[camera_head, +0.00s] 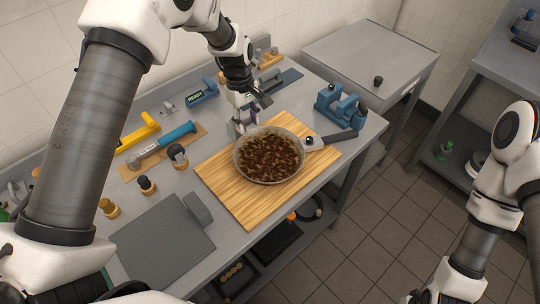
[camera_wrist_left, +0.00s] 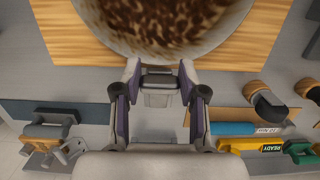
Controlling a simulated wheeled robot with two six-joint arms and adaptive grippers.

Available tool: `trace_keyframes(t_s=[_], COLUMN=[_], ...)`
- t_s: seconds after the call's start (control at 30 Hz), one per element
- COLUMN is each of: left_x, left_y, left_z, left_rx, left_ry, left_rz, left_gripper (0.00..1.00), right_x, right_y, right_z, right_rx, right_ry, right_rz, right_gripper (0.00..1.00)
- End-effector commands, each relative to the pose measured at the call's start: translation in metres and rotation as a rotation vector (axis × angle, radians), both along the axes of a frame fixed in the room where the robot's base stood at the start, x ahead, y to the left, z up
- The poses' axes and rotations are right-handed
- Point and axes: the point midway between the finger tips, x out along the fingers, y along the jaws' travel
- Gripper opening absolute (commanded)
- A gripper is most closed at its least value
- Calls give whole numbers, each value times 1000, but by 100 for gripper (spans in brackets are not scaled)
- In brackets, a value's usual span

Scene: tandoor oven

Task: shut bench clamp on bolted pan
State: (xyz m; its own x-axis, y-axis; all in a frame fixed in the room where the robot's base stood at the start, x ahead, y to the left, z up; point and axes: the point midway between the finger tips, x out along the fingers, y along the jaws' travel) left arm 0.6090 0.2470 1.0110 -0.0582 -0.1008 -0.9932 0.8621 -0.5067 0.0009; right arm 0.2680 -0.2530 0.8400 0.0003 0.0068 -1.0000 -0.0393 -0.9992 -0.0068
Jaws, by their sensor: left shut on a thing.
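The pan (camera_head: 268,155), full of dark brown mottled contents, sits on a wooden board (camera_head: 222,188) on the bench, its dark handle (camera_head: 340,136) pointing right. Its rim also shows at the top of the left wrist view (camera_wrist_left: 165,61). My left gripper (camera_head: 245,118) is low at the pan's far-left edge. In the left wrist view its fingers (camera_wrist_left: 159,76) are closed on the sides of a small grey block (camera_wrist_left: 158,84), which looks like part of the bench clamp. The rest of that piece is hard to make out. My right arm shows at right, its gripper out of view.
A blue vise-like fixture (camera_head: 340,105) stands right of the board. A blue-handled tool (camera_head: 175,134), yellow tool (camera_head: 138,132) and several small knobs lie left. A dark grey plate (camera_head: 160,245) is at the front left. A grey side cabinet (camera_head: 370,50) stands behind.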

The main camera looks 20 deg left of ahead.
Motion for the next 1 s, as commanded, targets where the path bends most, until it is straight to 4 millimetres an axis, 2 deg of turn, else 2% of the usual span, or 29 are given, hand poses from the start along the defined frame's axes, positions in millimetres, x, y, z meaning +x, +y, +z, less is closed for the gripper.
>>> trace_keyframes(t_s=[0.1,0.47,0.7,0.73,0.8,1.0], left_x=[-3,-3,-4,-4,-4,-4], left_y=[-2,-3,-6,-6,-6,-6], left_z=[-6,-8,-21,-20,-19,-19], left_rx=[-1,0,1,0,0,1], left_ry=[5,4,3,2,2,1], left_rz=[1,0,-1,0,0,0], left_gripper=[13,13,13,48,67,67], right_x=[0,0,0,0,0,0], right_y=[0,0,0,0,0,0], right_z=[-2,-3,-8,-7,-7,-7], right_rx=[0,0,0,0,0,0], right_ry=[0,0,0,0,0,0], right_rz=[0,0,0,0,0,0], right_gripper=[40,40,40,40,40,40])
